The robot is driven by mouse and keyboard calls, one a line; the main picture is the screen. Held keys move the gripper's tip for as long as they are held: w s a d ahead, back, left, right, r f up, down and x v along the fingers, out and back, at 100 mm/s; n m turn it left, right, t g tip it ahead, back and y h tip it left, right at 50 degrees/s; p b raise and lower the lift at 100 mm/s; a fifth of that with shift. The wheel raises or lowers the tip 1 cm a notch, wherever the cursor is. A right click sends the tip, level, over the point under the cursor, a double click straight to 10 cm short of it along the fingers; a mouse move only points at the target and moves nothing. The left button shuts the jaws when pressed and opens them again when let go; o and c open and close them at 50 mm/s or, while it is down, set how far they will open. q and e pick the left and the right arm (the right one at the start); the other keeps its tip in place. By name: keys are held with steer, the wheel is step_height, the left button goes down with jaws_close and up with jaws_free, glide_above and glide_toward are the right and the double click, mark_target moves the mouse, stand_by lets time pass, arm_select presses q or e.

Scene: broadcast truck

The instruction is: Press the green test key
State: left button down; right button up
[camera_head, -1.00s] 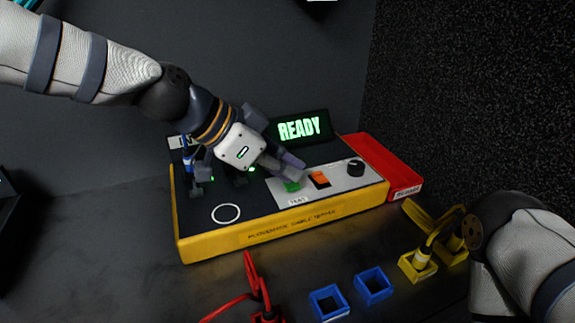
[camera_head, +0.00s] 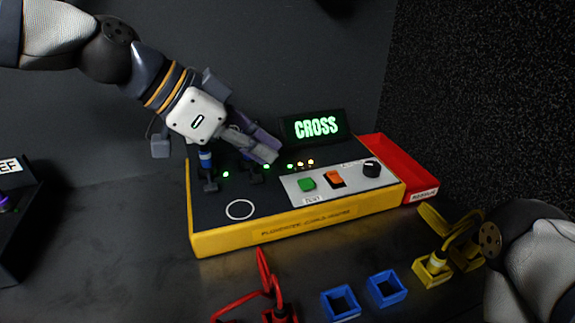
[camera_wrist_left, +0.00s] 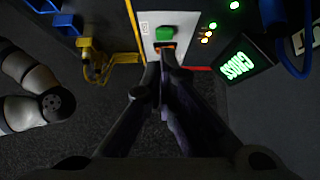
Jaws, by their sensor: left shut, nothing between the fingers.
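The green test key (camera_head: 307,184) sits on the light grey panel of the yellow and black cable tester (camera_head: 270,225), above a small label. It also shows in the left wrist view (camera_wrist_left: 164,33), just beyond the fingertips. My left gripper (camera_head: 272,152) is shut and empty. It hovers over the tester, up and to the left of the key and apart from it. The tester's display (camera_head: 316,127) reads "CROSS" in green. My right arm shows at the lower right, but its gripper fingers are not visible.
An orange rocker switch (camera_head: 335,179) and a black knob (camera_head: 371,169) sit right of the key. A red tray (camera_head: 408,168) adjoins the tester. Blue sockets (camera_head: 387,289), a yellow cable (camera_head: 436,268) and a red cable (camera_head: 266,285) lie in front.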

arm_select(q)
steer(key=shift+v, duration=1.4)
